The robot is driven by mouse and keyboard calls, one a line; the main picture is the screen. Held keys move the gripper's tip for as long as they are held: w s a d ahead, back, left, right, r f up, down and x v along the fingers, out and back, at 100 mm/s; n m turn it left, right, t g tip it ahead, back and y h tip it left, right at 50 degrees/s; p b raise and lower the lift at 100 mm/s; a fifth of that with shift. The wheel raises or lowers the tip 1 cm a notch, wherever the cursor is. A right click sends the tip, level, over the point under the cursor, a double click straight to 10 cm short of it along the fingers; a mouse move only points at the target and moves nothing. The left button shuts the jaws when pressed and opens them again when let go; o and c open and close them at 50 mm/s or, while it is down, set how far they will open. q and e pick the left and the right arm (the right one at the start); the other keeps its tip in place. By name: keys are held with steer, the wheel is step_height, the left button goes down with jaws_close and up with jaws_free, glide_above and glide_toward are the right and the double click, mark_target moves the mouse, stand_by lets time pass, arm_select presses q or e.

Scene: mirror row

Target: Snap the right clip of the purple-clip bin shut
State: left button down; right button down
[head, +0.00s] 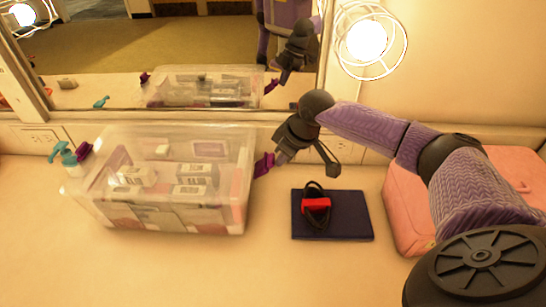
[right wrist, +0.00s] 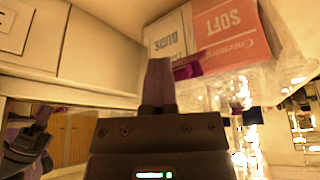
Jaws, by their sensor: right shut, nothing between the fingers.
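The clear lidded bin (head: 100,208) stands on the counter at left, with boxes visible inside. Its right purple clip (head: 263,165) slants up and outward from the right wall, apart from the rim at its upper end. The left purple clip (head: 83,150) also sticks up and outward. My right gripper (head: 277,157) is shut and empty, its tips close beside the right clip; touching or not, I cannot tell. In the right wrist view the shut fingers (right wrist: 158,80) are just left of the purple clip (right wrist: 187,70), partly covering it. My left gripper is out of view.
A teal pump bottle (head: 62,153) stands behind the bin's left side. A dark blue book (head: 350,222) with a red-and-black item (head: 316,206) lies right of the bin. A pink case (head: 405,205) is farther right. A mirror (head: 120,60) lines the back wall.

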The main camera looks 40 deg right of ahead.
mark_target(265, 160)
steer(key=shift+w+a+r+p, duration=0.2)
steer(key=shift+w+a+p, duration=0.15)
steer(key=shift+w+a, duration=0.25)
steer(key=shift+w+a+r+p, duration=0.2)
steer(key=shift+w+a+p, duration=0.15)
steer(key=shift+a, duration=0.35)
steer(key=shift+w+a+r, duration=0.25)
steer(key=shift+w+a, duration=0.6)
steer(key=r+p, duration=0.3)
steer(key=p, duration=0.1)
steer(key=d+r+p, duration=0.1)
steer(key=r+p, duration=0.1)
steer(key=p, duration=0.1)
steer(key=shift+s+r, duration=0.35)
steer(key=shift+r, duration=0.1)
